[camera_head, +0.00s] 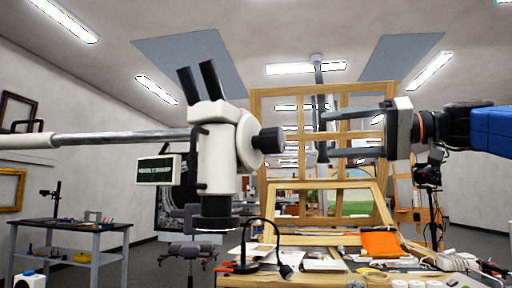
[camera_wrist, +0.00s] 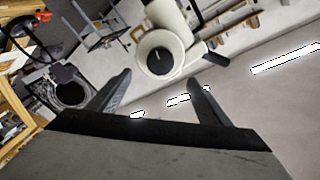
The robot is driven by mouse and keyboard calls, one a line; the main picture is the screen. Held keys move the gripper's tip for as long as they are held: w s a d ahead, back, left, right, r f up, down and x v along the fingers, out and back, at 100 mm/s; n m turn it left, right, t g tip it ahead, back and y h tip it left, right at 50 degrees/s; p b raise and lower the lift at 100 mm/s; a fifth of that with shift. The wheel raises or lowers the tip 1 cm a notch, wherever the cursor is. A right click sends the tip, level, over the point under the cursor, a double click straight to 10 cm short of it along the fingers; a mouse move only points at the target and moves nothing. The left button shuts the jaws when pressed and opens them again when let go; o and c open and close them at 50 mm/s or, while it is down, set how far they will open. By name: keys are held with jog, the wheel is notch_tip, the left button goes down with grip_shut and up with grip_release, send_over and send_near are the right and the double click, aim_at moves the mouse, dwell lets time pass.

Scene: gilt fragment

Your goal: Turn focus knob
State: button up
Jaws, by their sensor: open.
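A white stereo microscope head (camera_head: 228,150) with black eyepieces hangs on a horizontal boom arm. A black round focus knob (camera_head: 269,141) sticks out of its right side in the head view. In the wrist view, the knob appears as a dark disc (camera_wrist: 160,62) framed by the white body. My gripper (camera_head: 322,134) is open and empty, to the right of the knob and pointing left at it, with a clear gap between. In the wrist view, my gripper (camera_wrist: 158,82) has its two fingers spread below the knob, one to each side.
A wooden easel frame (camera_head: 260,105) stands behind my gripper. Below is a cluttered workbench (camera_head: 240,281) with a black gooseneck lamp (camera_head: 284,268) and an orange cloth (camera_head: 381,244). A small screen (camera_head: 156,169) hangs left of the microscope. The air between gripper and knob is free.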

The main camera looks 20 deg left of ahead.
aim_at(282, 141)
jog(key=a, duration=1.6)
jog(key=shift+w, duration=0.15)
jog(key=c, duration=1.1)
jog(key=shift+o, duration=0.2)
jog(key=shift+m, duration=1.4)
jog(key=o, duration=1.1)
jog(key=shift+c, duration=0.2)
jog(key=shift+d, duration=0.1)
jog(key=d, duration=1.7)
jog(key=shift+s, duration=0.2)
